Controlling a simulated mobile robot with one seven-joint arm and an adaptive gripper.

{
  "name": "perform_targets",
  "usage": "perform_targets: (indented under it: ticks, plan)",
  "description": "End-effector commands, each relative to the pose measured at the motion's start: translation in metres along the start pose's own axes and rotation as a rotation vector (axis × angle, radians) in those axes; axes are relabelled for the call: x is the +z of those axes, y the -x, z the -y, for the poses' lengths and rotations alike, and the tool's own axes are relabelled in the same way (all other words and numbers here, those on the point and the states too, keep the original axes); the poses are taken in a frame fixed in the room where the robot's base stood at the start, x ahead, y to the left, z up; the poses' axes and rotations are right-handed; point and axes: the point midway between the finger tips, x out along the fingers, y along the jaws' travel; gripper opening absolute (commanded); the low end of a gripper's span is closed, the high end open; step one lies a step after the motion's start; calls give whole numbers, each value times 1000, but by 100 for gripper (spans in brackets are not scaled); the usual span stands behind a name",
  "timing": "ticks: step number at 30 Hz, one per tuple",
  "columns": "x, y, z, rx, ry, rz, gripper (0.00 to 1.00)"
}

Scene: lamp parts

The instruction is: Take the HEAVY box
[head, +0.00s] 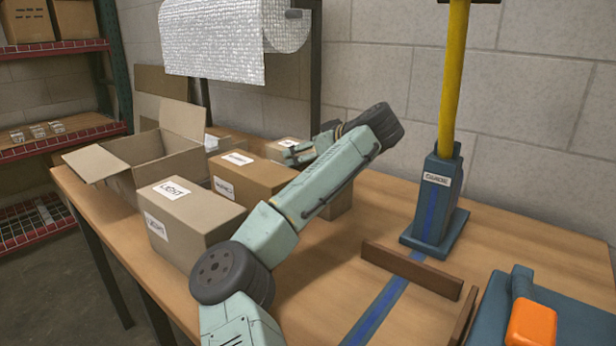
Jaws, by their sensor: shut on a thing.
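Three closed cardboard boxes stand in a row on the table. The nearest box (190,222) has white labels that read LIGHT. The middle box (258,182) has a label on its near side that I cannot read surely. The rear box (341,204) is partly hidden behind my arm, and the writing on its top label is too small to read. My gripper (297,154) is at the top of the rear box, with its fingers toward the left. It is shut on what looks like this box; the contact is mostly hidden. The rear box seems upright.
An open, empty-looking carton (150,157) stands on the table's left. A blue stand (436,205) with a yellow pole rises at the right. Brown strips (411,270) and a blue fixture with an orange block (531,323) lie at the front right. A roll of wrap (288,32) hangs behind.

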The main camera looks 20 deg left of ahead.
Motion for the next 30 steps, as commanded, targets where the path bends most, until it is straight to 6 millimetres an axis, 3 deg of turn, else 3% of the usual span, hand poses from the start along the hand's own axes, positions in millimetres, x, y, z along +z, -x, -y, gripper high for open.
perform_targets:
  ticks: [24, 30]
  plan:
    - [0, -1, 0, -1, 1, 1, 19]
    - [-4, 2, 0, 1, 3, -6, 17]
